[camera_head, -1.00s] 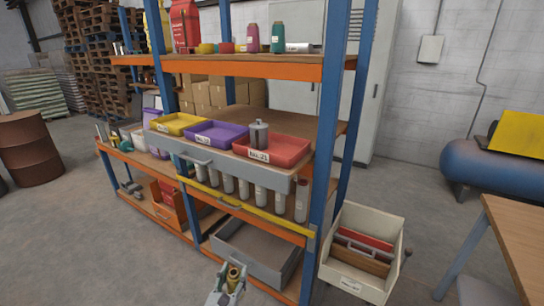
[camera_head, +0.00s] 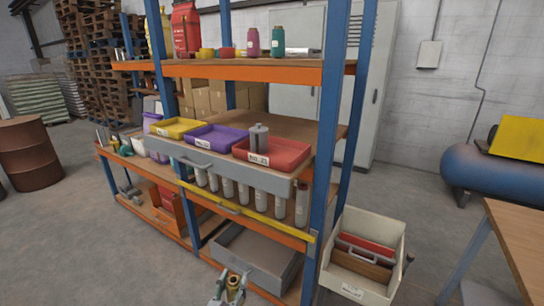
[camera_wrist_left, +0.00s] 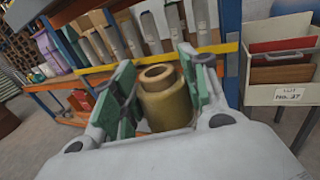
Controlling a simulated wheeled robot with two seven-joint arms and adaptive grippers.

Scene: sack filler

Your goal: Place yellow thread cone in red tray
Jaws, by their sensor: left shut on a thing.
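The yellow thread cone (camera_wrist_left: 165,98) is held upright between the green-padded fingers of my left gripper (camera_wrist_left: 158,100). In the head view the cone (camera_head: 233,283) and my left gripper (camera_head: 230,288) show at the bottom edge, in front of the shelf and lower than the trays. The red tray (camera_head: 296,166), labelled No. 21, is at the right end of the row of trays on the pulled-out grey shelf. A grey cone-like item (camera_head: 258,138) stands in it. My right gripper is in neither view.
A purple tray (camera_head: 208,143) and a yellow tray (camera_head: 165,130) stand left of the red one. A blue post (camera_head: 325,150) rises beside it. An orange upper shelf (camera_head: 240,72) overhangs. A cream bin (camera_head: 345,285) is at right.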

